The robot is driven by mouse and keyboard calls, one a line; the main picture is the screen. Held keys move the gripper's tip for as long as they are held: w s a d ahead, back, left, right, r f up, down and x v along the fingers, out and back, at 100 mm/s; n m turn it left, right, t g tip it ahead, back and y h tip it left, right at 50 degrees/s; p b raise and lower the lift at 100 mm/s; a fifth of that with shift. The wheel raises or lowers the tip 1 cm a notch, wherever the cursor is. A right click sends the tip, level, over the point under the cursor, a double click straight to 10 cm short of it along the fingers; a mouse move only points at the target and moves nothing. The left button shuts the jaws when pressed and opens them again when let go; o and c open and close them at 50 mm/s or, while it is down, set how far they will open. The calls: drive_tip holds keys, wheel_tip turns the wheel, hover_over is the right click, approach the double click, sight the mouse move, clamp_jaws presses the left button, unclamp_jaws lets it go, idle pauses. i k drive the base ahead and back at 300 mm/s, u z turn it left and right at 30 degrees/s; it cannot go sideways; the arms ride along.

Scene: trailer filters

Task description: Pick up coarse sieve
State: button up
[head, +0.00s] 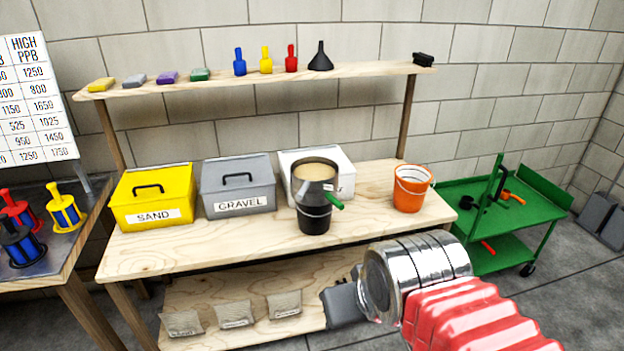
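A round sieve-like item (315,173) with a dark rim and a beige surface sits on the black bucket (314,221) on the workbench. A green handle (335,202) sticks out at its lower right. I cannot tell whether its mesh is coarse or fine, and no label on it can be read. My gripper (335,306) is dark grey and hangs in front of the bench's front edge, lower than the bucket and to its right. It is apart from the sieve. Its fingers are seen at an angle, so their opening is unclear.
A yellow SAND box (152,208), a grey GRAVEL box (238,190) and a white box (340,165) stand left of and behind the bucket. An orange bucket (411,188) stands right. Labelled bags (236,314) lie below. A green cart (515,205) stands right.

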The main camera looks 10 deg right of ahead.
sight(313, 174)
drive_tip(key=k, duration=0.65)
drive_tip(key=u, duration=0.55)
drive_tip(key=i, duration=1.55)
